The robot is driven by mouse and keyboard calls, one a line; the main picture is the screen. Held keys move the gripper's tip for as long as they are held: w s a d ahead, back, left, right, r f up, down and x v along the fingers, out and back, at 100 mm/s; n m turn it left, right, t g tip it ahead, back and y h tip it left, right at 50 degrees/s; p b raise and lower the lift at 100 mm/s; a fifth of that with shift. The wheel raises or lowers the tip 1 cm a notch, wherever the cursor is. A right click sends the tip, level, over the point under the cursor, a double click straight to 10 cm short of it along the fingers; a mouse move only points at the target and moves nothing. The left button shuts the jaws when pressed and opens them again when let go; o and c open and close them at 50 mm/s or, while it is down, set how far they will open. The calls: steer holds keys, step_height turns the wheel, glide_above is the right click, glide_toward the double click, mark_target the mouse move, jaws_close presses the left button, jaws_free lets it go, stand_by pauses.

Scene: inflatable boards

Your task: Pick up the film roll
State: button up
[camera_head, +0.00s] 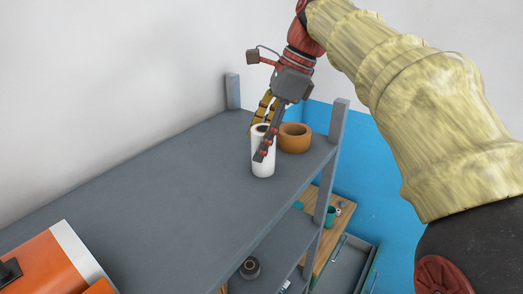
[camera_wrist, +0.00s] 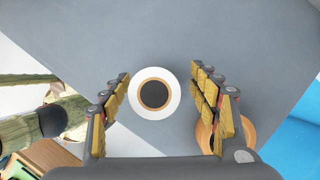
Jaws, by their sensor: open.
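The film roll (camera_head: 262,160) is a white upright cylinder on the grey top shelf (camera_head: 170,190). In the wrist view the film roll (camera_wrist: 172,95) shows from above as a white ring around a dark core with a tan rim. My gripper (camera_head: 262,132) is at the upper part of the roll, with one finger in front of it in the head view. In the wrist view my gripper (camera_wrist: 156,88) is open, with a yellow-padded finger on each side of the roll and gaps between. The height of the fingertips against the roll's top is hard to tell.
An orange-brown round pot (camera_head: 295,138) stands close to the roll; in the wrist view it is partly under the right finger. Grey posts (camera_head: 338,120) rise at the shelf's end. An orange and white box (camera_head: 55,262) lies at the near left. The shelf between is clear.

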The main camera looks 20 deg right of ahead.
mark_target(266, 169)
steer(key=f, duration=0.2)
steer(key=a+f, duration=0.1)
steer(key=shift+s+f, duration=0.15)
steer(key=shift+s, duration=0.1)
steer(key=shift+w+a+f, duration=0.1)
steer(key=shift+w+f, duration=0.1)
steer(key=shift+f, duration=0.1)
steer(key=shift+s, duration=0.1)
steer(key=shift+c, duration=0.8)
steer(key=c, duration=1.3)
